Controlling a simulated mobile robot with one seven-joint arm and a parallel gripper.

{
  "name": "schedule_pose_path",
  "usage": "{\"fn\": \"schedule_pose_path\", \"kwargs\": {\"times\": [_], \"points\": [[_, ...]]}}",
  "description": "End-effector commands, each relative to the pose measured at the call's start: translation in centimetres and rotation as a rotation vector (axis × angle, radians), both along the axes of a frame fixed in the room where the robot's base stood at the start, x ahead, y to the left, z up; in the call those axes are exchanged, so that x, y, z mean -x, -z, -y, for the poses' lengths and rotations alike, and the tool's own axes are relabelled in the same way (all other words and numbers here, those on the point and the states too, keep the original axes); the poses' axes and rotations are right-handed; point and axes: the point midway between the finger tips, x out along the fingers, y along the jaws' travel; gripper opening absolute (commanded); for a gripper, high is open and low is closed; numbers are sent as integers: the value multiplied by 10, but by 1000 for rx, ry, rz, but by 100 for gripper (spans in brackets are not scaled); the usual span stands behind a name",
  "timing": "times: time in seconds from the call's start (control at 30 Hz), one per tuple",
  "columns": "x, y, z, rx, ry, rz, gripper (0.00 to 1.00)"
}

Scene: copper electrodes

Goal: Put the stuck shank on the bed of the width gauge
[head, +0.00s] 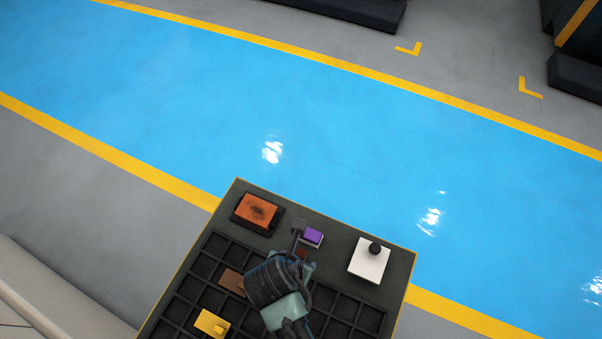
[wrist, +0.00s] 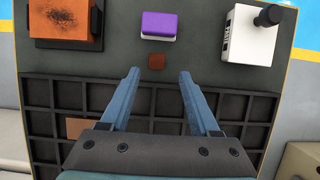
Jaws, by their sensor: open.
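My gripper (wrist: 159,73) is open and empty, its two blue fingers pointing toward the back of the dark table; it also shows in the head view (head: 304,252). A small reddish-brown block (wrist: 157,62) lies on the table just beyond the fingertips, in line with the gap between them. It is partly hidden by my gripper in the head view. A white box with a black knob and dark lettering (wrist: 251,36) stands at the back right, also in the head view (head: 369,260). I cannot tell for certain which thing is the stuck shank or the width gauge.
A purple-topped white block (wrist: 158,25) sits behind the small block. An orange, dark-stained slab (wrist: 66,22) on a black base is at the back left. A black grid (wrist: 150,98) fills the front, with a brown piece (head: 232,281) and a yellow block (head: 212,324) there.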

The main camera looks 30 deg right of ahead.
Motion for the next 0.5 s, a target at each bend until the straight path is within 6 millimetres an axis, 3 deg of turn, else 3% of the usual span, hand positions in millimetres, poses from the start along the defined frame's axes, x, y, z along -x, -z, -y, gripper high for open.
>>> {"fn": "schedule_pose_path", "kwargs": {"times": [0.23, 0.5], "points": [[-7, 12, 5, -1, 3, 0, 62], [-19, 41, 16, -1, 2, 0, 62]]}}
